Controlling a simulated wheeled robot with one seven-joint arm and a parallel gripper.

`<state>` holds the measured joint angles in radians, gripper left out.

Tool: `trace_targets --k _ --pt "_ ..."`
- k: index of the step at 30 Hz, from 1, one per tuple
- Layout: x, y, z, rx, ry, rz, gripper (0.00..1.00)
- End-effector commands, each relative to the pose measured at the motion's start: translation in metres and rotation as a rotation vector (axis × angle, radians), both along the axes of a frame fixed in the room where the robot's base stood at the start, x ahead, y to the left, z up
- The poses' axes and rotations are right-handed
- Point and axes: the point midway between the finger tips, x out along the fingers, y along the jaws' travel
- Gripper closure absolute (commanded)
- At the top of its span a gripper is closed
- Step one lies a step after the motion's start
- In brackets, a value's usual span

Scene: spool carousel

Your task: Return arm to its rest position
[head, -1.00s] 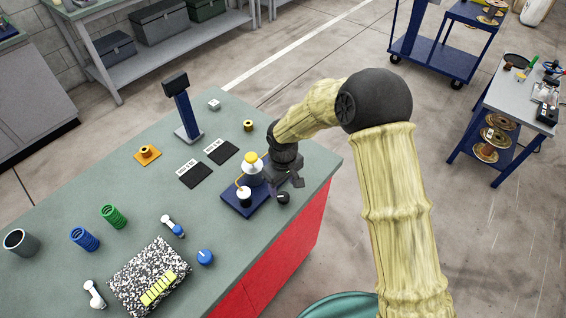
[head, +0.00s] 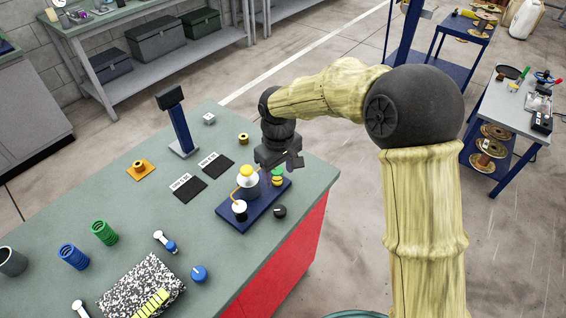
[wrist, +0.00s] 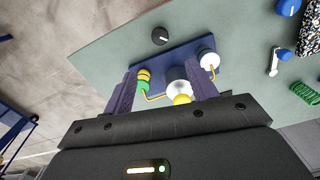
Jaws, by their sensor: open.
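My gripper (head: 290,162) is above the back right end of the blue base (head: 230,214) on the green bench. In the wrist view its two purple fingers (wrist: 162,72) stand apart, with nothing held between them. The blue base carries a green and yellow stack (head: 278,178), a white spool with a yellow top (head: 247,180) and a smaller white and black piece (head: 239,209).
A black knob (head: 280,211) sits beside the base near the bench edge. A dark blue post (head: 180,130), black mats (head: 190,191) and an orange plate (head: 140,170) are farther left. A cart (head: 515,104) stands at right, with open floor between.

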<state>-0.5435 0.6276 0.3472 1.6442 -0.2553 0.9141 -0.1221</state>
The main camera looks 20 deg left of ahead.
Motion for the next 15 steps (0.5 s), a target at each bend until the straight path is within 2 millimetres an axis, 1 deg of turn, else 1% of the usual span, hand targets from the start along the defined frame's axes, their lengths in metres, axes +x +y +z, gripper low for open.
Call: trace_targets --k 5,8,11,14,15 --pt "0.0 0.0 0.0 0.0 0.0 0.0 0.43" --pt "0.002 -0.007 0.001 0.0 -0.004 -0.015 0.43" --pt "0.008 -0.03 0.004 0.003 -0.014 -0.069 0.43" --pt "0.015 -0.073 0.01 0.01 -0.033 -0.17 0.43" --pt "0.017 -0.094 0.012 0.015 -0.042 -0.224 0.43"
